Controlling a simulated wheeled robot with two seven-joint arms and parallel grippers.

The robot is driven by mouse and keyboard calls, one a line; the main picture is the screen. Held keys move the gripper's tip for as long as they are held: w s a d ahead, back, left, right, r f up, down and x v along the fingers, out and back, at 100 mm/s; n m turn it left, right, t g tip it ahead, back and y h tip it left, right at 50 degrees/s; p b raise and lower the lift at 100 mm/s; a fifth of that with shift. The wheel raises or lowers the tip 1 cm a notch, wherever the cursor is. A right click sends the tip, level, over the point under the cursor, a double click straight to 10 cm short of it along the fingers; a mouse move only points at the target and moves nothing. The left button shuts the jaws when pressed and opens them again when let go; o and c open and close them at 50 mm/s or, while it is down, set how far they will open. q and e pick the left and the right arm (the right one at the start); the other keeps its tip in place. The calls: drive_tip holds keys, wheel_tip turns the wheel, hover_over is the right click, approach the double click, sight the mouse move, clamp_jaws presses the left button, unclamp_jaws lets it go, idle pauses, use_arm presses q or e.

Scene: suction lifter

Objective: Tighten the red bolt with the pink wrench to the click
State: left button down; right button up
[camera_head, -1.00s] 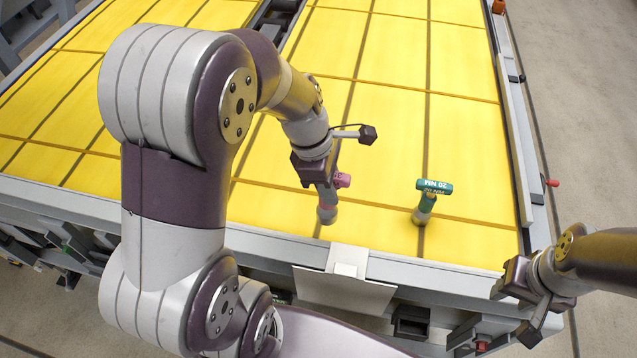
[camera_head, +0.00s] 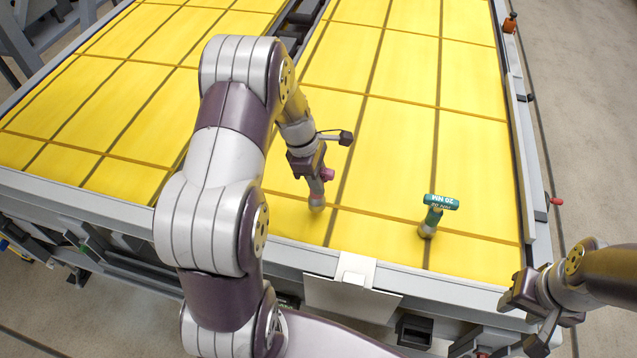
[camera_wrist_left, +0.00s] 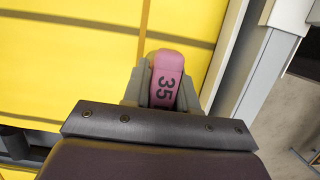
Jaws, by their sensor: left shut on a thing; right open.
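My left gripper (camera_head: 316,178) is shut on the pink wrench (camera_head: 327,174), which hangs with its head end down over the yellow mat. In the left wrist view the pink wrench (camera_wrist_left: 166,82), marked 35, sits between the fingers of my left gripper (camera_wrist_left: 165,100). I cannot tell whether its lower end touches the mat. A small red piece (camera_head: 556,201) sticks out from the table's right side; I cannot tell whether it is the red bolt. My right gripper (camera_head: 525,321) is open and empty, off the table's front right corner.
A green wrench (camera_head: 440,203) marked 20 NM stands on the yellow mat (camera_head: 385,130), right of the pink one. A pale plate (camera_head: 350,298) hangs at the table's front edge. A grey rail (camera_head: 532,185) runs along the right side. The mat beyond the wrenches is clear.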

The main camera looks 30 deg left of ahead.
sight(319, 197)
use_arm(q)
drive_tip(key=shift+p+x, duration=0.85)
drive_tip(key=shift+x, duration=0.35)
drive_tip(key=shift+a+f, duration=0.25)
drive_tip(key=shift+f, duration=0.2)
drive_tip(key=shift+s+f+b, duration=0.15)
drive_tip(key=shift+f+b, duration=0.05)
drive_tip(key=shift+b, duration=0.2)
drive_tip(key=c, duration=0.9)
unclamp_jaws()
